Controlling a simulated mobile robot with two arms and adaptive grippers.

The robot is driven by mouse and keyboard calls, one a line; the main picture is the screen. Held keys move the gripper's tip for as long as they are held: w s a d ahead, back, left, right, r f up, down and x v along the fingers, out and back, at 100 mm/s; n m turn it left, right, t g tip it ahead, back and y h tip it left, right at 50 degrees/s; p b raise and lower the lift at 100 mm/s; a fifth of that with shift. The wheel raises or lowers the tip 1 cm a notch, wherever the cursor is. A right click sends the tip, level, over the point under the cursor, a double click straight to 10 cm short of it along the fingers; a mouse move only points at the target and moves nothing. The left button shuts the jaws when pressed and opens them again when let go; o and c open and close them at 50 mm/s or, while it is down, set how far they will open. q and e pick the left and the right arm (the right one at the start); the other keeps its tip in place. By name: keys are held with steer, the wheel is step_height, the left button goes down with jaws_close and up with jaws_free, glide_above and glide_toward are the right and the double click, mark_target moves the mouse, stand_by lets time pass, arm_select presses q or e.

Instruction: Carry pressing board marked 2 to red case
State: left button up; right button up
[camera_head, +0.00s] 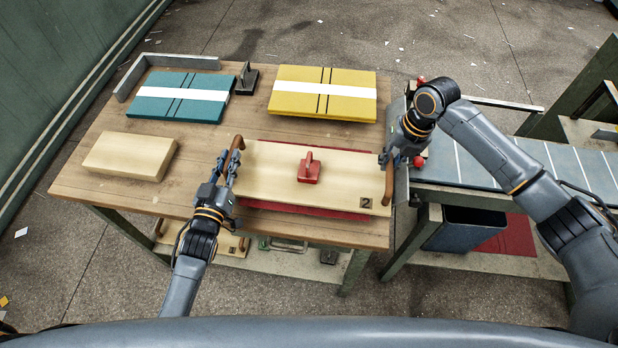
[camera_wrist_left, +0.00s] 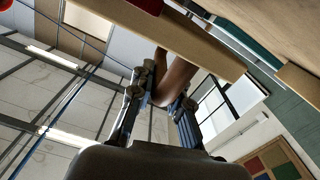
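The pressing board marked 2 (camera_head: 270,180) is a long pale wooden board with a curved brown handle at each end and a dark 2 near its right end. A red block with a grip (camera_head: 309,171) stands on its middle.
A teal case (camera_head: 160,107) and a yellow case (camera_head: 290,102), each with a white band, lie at the back of the table. A plain pale block (camera_head: 130,155) lies at the left. A blue-grey feeder surface (camera_head: 455,167) adjoins at the right.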

arm_select(q)
steer(key=o, duration=0.4)
steer(key=shift+a, duration=0.2)
steer(key=shift+c, duration=0.2)
arm_select(e)
steer(key=o, duration=0.3)
steer(key=shift+d, duration=0.2)
arm_select(q)
steer(key=shift+o, duration=0.2)
arm_select(e)
steer(key=shift+o, duration=0.9)
steer(key=shift+s, duration=0.1)
arm_select(q)
steer(key=shift+d+r, duration=0.1)
arm_select(e)
steer(key=shift+a, duration=0.1)
arm_select(q)
steer(key=shift+s, duration=0.1)
arm_select(e)
steer(key=shift+r, duration=0.15)
arm_select(q)
steer(key=s+a, duration=0.1)
steer(key=s, duration=1)
steer(key=shift+s+a, duration=0.4)
arm_select(e)
step_height(320, 180, up, 12)
steer(key=d, duration=0.2)
steer(key=shift+s, duration=0.15)
steer(key=shift+d+f, duration=0.1)
steer(key=shift+f, duration=0.15)
